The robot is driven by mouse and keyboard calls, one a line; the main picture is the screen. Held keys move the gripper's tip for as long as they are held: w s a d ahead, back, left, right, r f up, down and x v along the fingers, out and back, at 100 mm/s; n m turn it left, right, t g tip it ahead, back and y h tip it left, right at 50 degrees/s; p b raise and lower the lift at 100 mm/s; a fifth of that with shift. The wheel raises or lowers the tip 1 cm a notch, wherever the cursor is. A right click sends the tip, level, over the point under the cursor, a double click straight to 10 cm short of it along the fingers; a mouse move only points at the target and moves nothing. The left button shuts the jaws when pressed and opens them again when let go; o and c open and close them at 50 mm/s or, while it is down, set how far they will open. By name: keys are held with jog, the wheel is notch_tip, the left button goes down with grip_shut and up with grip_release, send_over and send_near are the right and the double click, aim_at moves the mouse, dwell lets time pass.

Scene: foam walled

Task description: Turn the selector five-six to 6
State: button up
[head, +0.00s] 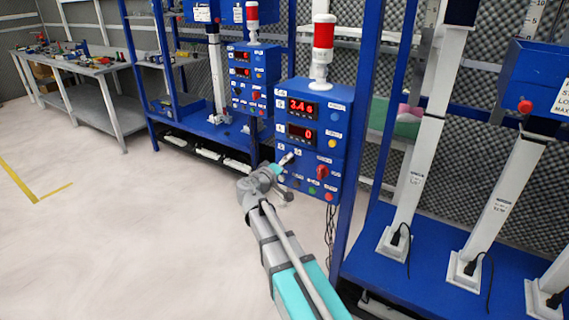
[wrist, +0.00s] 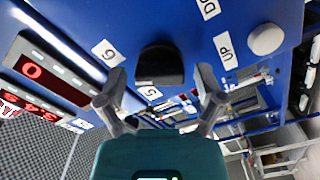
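The selector five-six is a black knob (wrist: 160,66) on the blue control box, in the wrist view. A label "6" (wrist: 107,52) is to its left and a label "5" (wrist: 149,92) is just below it. I cannot tell which label the knob points to. My gripper (wrist: 161,80) is open, with one finger on each side of the knob; contact is not clear. In the head view, my gripper (head: 286,159) is at the left part of the blue control box (head: 318,142) and hides the knob there.
The box carries red displays (head: 302,107) reading about "3.4 s" and "0", a red rotary knob (head: 322,172) and several buttons. A white button (wrist: 265,39) is to the right near "UP". A blue post (head: 357,130) stands right of the box. Open floor (head: 100,220) lies left.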

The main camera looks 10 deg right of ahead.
dwell(0.4)
jog(key=v, duration=1.2)
dwell(0.4)
jog(key=s+d+f+m+g+y, duration=0.3)
jog(key=s+d+f+g, duration=0.5)
jog(key=f, duration=0.3)
jog(key=s+f+g+y, duration=0.5)
jog(key=s+f+y, duration=0.2)
jog(key=s+y, duration=0.3)
notch_tip(320, 180, up, 23)
jog(key=p, duration=2.4)
jog(key=shift+a+r, duration=0.2)
jog(key=shift+a, duration=0.25)
